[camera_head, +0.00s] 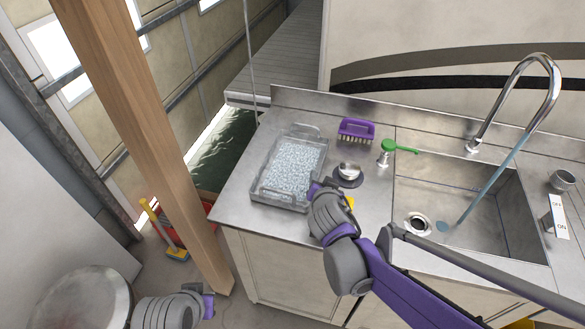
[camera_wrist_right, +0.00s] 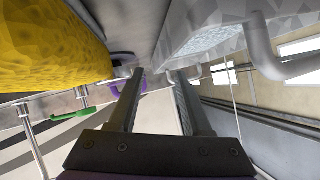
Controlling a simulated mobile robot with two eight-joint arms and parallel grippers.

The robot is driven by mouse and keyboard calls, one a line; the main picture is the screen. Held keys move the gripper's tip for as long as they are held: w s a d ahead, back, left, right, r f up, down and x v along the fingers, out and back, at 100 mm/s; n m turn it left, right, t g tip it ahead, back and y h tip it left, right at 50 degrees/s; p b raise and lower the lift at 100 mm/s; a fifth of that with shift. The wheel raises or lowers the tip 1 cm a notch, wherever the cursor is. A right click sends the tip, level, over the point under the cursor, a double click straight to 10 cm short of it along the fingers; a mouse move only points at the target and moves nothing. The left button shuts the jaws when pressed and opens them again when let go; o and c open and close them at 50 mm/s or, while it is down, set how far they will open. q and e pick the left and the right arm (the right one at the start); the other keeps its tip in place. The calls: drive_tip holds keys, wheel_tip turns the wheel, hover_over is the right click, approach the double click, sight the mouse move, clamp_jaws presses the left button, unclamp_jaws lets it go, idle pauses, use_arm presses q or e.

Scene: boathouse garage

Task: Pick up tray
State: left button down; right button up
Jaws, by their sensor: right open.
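A clear, grey-tinted tray (camera_head: 276,198) with a handle at each end and a speckled pale inside lies flat on the steel counter, left of the sink. My right gripper (camera_head: 315,188) is open and empty just right of the tray's near right corner. In the right wrist view its two fingers (camera_wrist_right: 157,78) are apart with nothing between them. The tray (camera_wrist_right: 210,30) and its curved handle (camera_wrist_right: 262,48) show at the upper right there, beside the fingers. My left gripper (camera_head: 208,304) is low at the bottom left, away from the counter; its jaw opening cannot be made out.
A yellow sponge (camera_head: 350,203) lies beside my right gripper, large in the right wrist view (camera_wrist_right: 50,45). The sink (camera_head: 470,215) is farther right. A wooden post (camera_head: 150,130) rises at left.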

sight(320, 178)
drive_tip(key=shift+d+x, duration=0.2)
drive_tip(key=shift+x, duration=2.9)
drive_tip(key=shift+r, duration=0.2)
clamp_jaws()
